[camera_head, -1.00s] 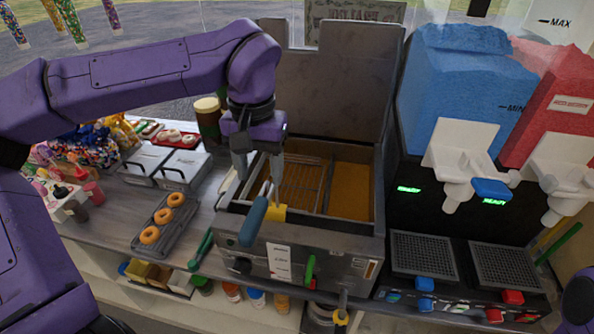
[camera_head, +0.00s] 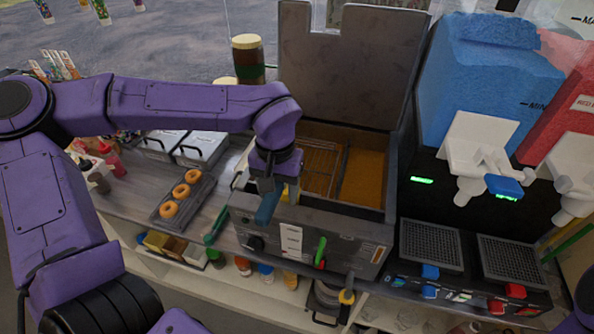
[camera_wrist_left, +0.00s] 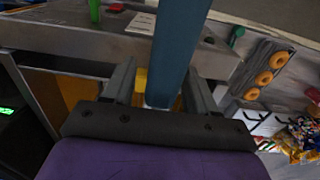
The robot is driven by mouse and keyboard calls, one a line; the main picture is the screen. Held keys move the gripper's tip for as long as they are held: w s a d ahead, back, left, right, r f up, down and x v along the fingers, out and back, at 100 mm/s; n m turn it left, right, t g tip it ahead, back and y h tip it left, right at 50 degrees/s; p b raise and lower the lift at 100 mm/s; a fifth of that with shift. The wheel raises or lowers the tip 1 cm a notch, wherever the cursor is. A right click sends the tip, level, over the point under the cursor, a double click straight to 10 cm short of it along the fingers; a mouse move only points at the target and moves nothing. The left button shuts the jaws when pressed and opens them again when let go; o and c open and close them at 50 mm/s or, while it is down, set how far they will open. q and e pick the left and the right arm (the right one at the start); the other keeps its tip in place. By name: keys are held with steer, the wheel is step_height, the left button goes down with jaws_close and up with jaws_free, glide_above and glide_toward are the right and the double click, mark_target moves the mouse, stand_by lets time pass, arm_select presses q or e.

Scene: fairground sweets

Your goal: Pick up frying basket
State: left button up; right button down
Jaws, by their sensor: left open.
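The frying basket (camera_head: 319,166) is a wire basket in the left well of the fryer (camera_head: 330,235). Its blue handle (camera_head: 266,208) slopes out over the fryer's front edge, with a yellow part (camera_head: 292,193) near its base. My left gripper (camera_head: 268,187) is low over the handle. In the left wrist view the handle (camera_wrist_left: 181,40) runs between the two spread fingers of my open left gripper (camera_wrist_left: 160,92); I cannot tell whether either finger touches it. My gripper and wrist hide part of the handle and the basket's near end. My right gripper is out of view.
A tray of doughnuts (camera_head: 159,216) and lidded metal containers (camera_head: 203,150) stand left of the fryer. The raised fryer lid (camera_head: 345,70) stands behind. A slush machine (camera_head: 470,100) is close on the right. Green-handled tongs (camera_head: 217,226) lie at the fryer's left.

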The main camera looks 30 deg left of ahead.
arm_select(q)
steer(key=shift+s, duration=0.15)
steer(key=c, duration=0.5)
jaws_close()
steer(key=shift+r, duration=0.1)
